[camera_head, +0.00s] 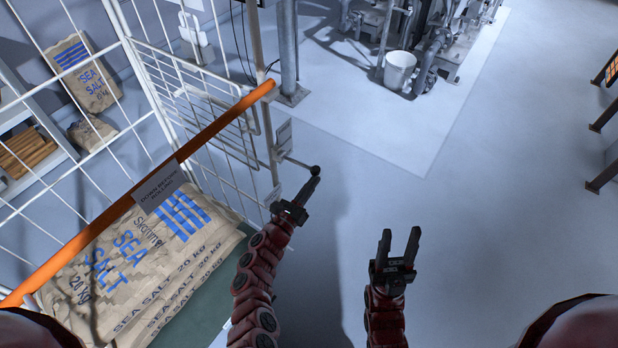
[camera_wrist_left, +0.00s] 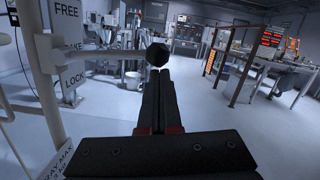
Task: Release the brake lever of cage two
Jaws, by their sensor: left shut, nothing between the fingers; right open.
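The brake lever (camera_head: 301,163) is a thin rod with a black ball knob (camera_head: 315,170), sticking out from the post of a white wire cage (camera_head: 128,38). In the left wrist view the knob (camera_wrist_left: 158,55) is just beyond my left fingertips, and the rod (camera_wrist_left: 105,54) runs roughly level from the post. A plate (camera_wrist_left: 70,14) there reads FREE above and LOCK below. My left gripper (camera_head: 315,184) is shut and empty, its tips at the knob; I cannot tell whether they touch. My right gripper (camera_head: 401,236) is open and empty over the floor.
An orange bar (camera_head: 222,122) with a label crosses the cage front above stacked sea salt sacks (camera_head: 120,262). A white bucket (camera_head: 399,70) and pipework stand at the back.

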